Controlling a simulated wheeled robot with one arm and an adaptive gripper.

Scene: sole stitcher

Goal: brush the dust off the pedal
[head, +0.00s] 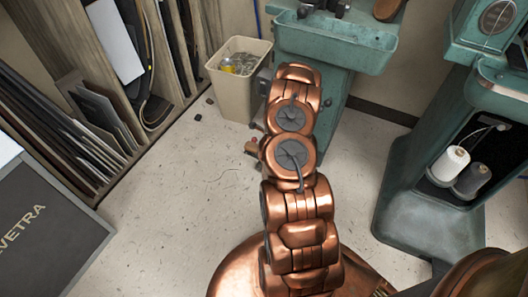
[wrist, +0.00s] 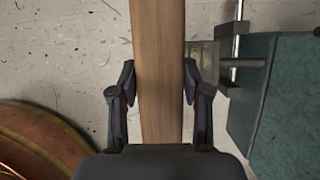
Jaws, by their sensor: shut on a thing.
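My gripper (wrist: 159,82) is shut on a long flat wooden piece (wrist: 158,35), which looks like a brush handle. It runs up through the wrist view between the two fingers and out of the top edge, so no bristles show. A grey metal plate (wrist: 204,54), probably the pedal, lies just right of the wood and is partly covered by it. It is beside a metal rod and the teal machine base. I cannot make out dust on it. In the head view my arm hides the gripper and the pedal; a small brown wooden bit (head: 251,147) shows at the arm's left.
A beige bin (head: 238,85) with scraps stands left of the teal machine (head: 335,50). Another teal machine (head: 425,190) with thread spools is at the right. Racks of sheets (head: 85,120) and a dark board (head: 45,235) are at the left. The floor between is mostly clear.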

